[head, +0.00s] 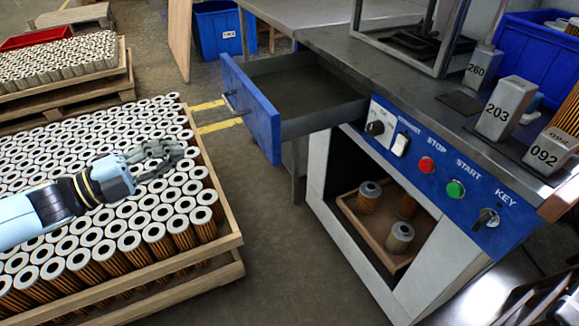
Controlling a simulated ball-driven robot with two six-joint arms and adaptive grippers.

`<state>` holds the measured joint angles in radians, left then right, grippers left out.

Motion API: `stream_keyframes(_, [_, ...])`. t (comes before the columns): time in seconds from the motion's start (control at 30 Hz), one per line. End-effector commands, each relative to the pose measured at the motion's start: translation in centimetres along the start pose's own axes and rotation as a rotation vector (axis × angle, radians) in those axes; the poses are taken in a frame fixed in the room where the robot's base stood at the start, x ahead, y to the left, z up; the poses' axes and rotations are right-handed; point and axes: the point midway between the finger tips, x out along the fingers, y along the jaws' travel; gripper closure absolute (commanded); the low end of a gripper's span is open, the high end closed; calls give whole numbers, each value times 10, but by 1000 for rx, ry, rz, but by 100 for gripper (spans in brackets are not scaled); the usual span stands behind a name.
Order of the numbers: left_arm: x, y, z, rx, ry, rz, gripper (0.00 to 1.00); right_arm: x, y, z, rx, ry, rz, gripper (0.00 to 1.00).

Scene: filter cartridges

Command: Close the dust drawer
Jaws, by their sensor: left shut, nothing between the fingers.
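The dust drawer (250,112) has a blue front and grey metal sides. It is pulled out to the left from under the grey bench top (330,38). Its handle (232,102) is on the outer face of the blue front. The inside looks dark and empty. My left gripper (172,153) is shut and empty above the pallet of cartridges, to the left of and below the drawer front, apart from it. My right gripper is not in view.
A wooden pallet tray (232,240) packed with filter cartridges fills the left. The blue control panel (440,178) has a switch, buttons and a key. An open compartment below it holds a small tray (352,212) with cartridges. Clear floor (270,230) lies between pallet and bench.

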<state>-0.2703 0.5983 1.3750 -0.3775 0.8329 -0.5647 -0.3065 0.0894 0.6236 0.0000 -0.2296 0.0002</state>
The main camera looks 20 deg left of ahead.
Motion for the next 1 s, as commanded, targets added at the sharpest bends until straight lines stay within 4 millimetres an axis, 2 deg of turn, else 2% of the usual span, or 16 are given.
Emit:
stream_keyframes(0.03, [3, 4, -1, 72, 82, 3, 100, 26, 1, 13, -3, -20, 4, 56])
stream_keyframes(0.1, [6, -3, 0, 126, 135, 13, 100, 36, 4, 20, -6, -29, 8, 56])
stream_keyframes(0.23, [5, -3, 9, 155, 150, 33, 100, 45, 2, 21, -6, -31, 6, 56])
stream_keyframes(0.43, [21, -4, 7, 154, 148, 28, 100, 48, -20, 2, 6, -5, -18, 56])
stream_keyframes(0.8, [97, -1, -3, 151, 145, 25, 100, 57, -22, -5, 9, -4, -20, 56])
stream_keyframes(1.0, [129, 0, -8, 151, 144, 28, 100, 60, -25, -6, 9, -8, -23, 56])
